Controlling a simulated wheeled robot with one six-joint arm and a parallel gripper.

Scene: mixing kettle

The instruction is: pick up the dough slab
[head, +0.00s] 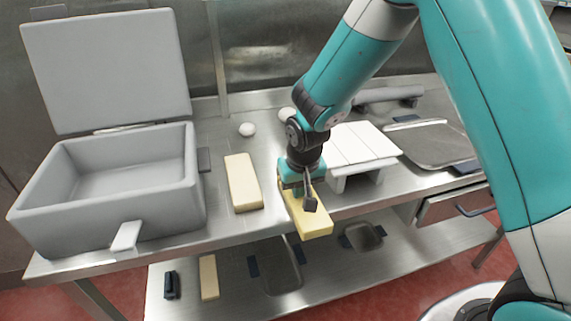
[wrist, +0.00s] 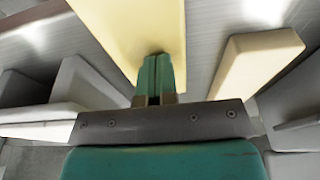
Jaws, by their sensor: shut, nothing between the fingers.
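A yellow slab (head: 316,223) lies on the steel counter at its front edge, directly below my gripper (head: 299,192). A paler cream slab (head: 243,183) lies flat to its left, apart from it. I cannot tell for sure which of the two is the dough slab. In the wrist view my gripper (wrist: 157,70) has its fingers together with nothing between them, over the near end of the yellow slab (wrist: 125,25). Whether the fingertips touch it cannot be told. The cream slab (wrist: 258,65) shows at the right there.
A grey open box with raised lid (head: 110,190) stands left. A white stand (head: 352,150) is close on the right, and a tray (head: 430,145) beyond it. Two white round things, one a ball (head: 247,129), lie behind. The lower shelf holds another pale bar (head: 208,277) and pans.

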